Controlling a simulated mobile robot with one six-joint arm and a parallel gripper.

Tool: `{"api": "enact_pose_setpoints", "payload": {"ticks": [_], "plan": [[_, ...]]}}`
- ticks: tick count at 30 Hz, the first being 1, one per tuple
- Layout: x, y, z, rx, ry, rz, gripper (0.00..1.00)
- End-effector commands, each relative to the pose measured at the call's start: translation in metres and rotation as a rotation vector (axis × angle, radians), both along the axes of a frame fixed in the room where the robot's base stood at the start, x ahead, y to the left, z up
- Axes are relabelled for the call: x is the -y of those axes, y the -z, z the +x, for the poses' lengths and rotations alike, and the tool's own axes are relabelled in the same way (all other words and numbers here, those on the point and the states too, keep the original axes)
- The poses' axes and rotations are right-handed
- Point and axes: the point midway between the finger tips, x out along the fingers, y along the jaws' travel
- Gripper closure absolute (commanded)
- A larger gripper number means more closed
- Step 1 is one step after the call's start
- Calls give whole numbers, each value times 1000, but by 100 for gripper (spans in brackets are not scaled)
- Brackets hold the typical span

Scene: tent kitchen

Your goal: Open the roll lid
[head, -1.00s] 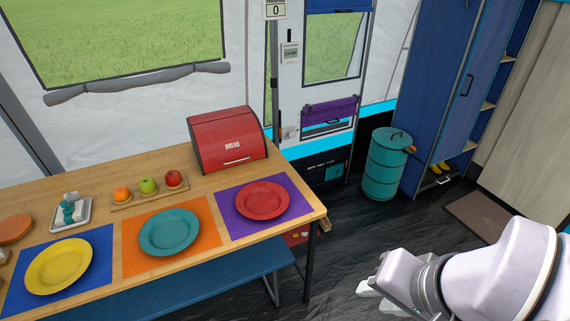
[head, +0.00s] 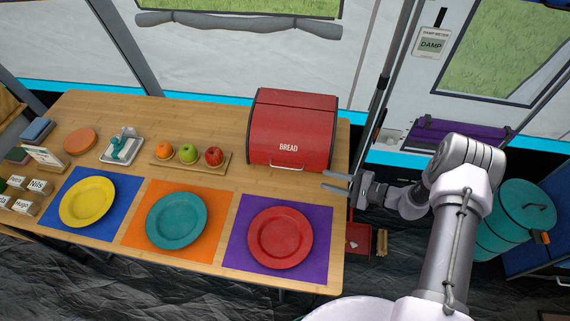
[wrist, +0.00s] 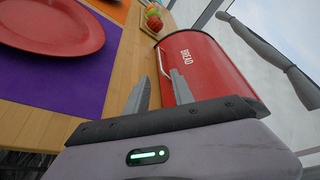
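The red bread box (head: 291,128) stands at the right end of the wooden table, its curved roll lid down and a light handle (head: 286,168) along the lid's lower front edge. My gripper (head: 330,181) is just right of the box front, near the handle's height in the picture, pointing left. Its two fingers are apart and empty. In the wrist view my gripper (wrist: 165,85) points at the bread box (wrist: 205,60), which lies beyond the fingertips.
A red plate (head: 280,238) on a purple mat (head: 238,250) sits in front of the box. A wooden fruit tray (head: 169,160) stands left of it. The table's right edge (head: 342,150) is close to my arm. A teal bin (head: 505,215) stands at right.

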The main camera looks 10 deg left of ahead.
Motion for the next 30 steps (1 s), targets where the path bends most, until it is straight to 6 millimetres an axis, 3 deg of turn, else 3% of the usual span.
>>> {"api": "enact_pose_setpoints", "payload": {"ticks": [18, 24, 30], "plan": [[-132, 36, 33, 0, -8, -2, 71], [-153, 40, 39, -1, -5, -2, 71], [-157, 40, 40, -3, -4, -2, 71]]}}
